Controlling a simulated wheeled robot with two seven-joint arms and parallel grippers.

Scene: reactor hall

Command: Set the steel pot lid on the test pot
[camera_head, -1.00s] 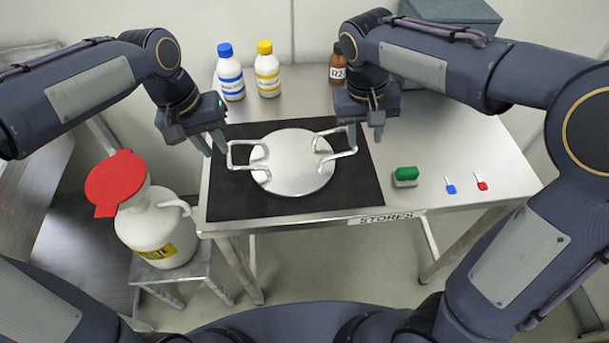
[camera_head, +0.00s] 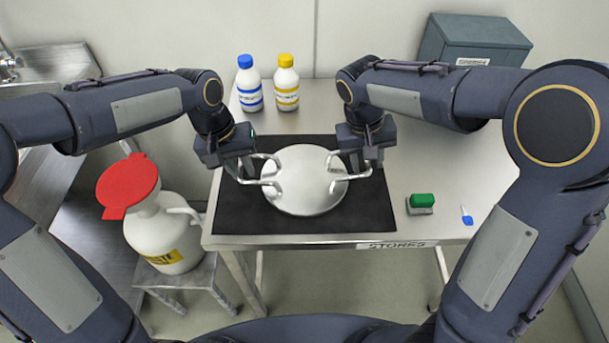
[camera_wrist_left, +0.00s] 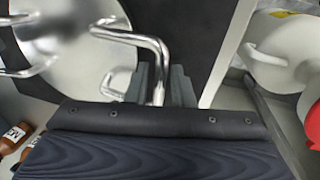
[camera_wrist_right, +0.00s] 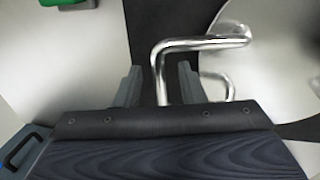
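The steel pot lid (camera_head: 303,185) is a round, shiny disc with two bent bar handles, lying flat on a black mat (camera_head: 260,220). In the head view my left gripper (camera_head: 241,172) is at the left handle. In the left wrist view its fingers stand on both sides of the handle bar (camera_wrist_left: 158,70), with a narrow gap. My right gripper (camera_head: 362,165) is at the right handle. In the right wrist view its fingers are clearly apart with the handle bar (camera_wrist_right: 160,72) between them. I cannot make out the test pot in any view.
Blue-capped (camera_head: 249,88) and yellow-capped (camera_head: 286,88) bottles stand behind the mat. A green-topped block (camera_head: 421,202) and a blue tag (camera_head: 467,216) lie right. A white jug with a red lid (camera_head: 128,187) stands on a stool left. A grey box (camera_head: 470,45) is behind.

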